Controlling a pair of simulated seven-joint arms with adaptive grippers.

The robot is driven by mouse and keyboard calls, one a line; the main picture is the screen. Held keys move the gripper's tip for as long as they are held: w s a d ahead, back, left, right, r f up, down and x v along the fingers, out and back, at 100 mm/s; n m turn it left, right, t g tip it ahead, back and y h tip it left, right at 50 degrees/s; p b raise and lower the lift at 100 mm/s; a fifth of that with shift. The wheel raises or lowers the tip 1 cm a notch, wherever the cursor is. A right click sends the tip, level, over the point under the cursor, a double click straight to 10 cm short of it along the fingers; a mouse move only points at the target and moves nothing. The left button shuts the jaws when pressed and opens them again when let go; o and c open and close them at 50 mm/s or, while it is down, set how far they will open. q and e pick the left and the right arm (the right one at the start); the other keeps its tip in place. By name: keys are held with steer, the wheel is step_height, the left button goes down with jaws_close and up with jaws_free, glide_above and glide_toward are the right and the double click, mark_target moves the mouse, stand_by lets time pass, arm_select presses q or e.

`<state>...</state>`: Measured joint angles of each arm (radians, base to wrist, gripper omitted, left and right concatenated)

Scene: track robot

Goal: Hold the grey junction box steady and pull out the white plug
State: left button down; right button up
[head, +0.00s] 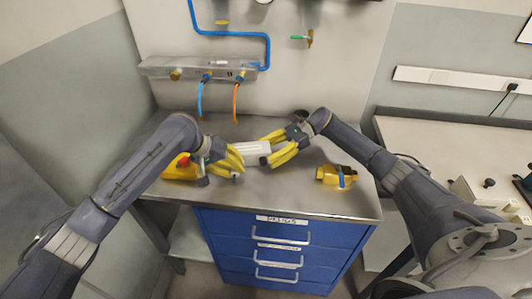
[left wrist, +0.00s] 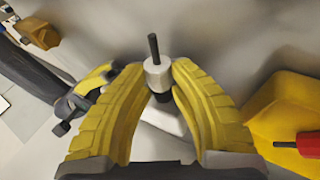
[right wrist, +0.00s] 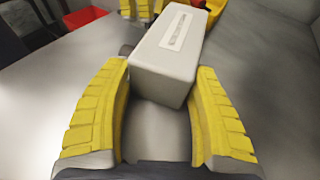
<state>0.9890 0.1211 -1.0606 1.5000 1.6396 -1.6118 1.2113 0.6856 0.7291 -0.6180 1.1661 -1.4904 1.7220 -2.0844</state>
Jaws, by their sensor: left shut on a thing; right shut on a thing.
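The grey junction box (head: 256,148) is a pale, long block with a label, above the blue drawer cabinet's top. My right gripper (head: 272,147) is shut on it. In the right wrist view the fingers (right wrist: 162,90) flank the near end of the box (right wrist: 180,50). My left gripper (head: 238,164) is at the box's left end. In the left wrist view its fingertips (left wrist: 157,72) are shut on the white plug (left wrist: 157,72), which has a black stem. A dark collar and a pale surface show behind the plug. I cannot tell whether the plug is seated in the box.
A yellow case with a red part (head: 182,168) lies left of my left gripper. A yellow item with a blue part (head: 337,176) lies on the right. A wall manifold (head: 200,67) with blue and orange hoses is behind. The front worktop (head: 285,196) is clear.

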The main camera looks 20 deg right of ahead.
arm_select(q)
steer(key=shift+s+d, duration=0.1)
steer(key=shift+s, duration=0.2)
steer(key=shift+s+a, duration=0.45)
steer(key=shift+s, duration=0.3)
steer(key=shift+s+a, duration=0.4)
steer(key=shift+s, duration=0.35)
steer(key=shift+s, duration=0.2)
steer(key=c, duration=1.2)
jaws_free()
steer(key=shift+o, duration=0.2)
steer(key=shift+a, duration=0.1)
steer(key=v, duration=0.7)
steer(key=shift+r, duration=0.15)
steer(key=shift+o, duration=0.3)
steer(key=shift+a, duration=0.15)
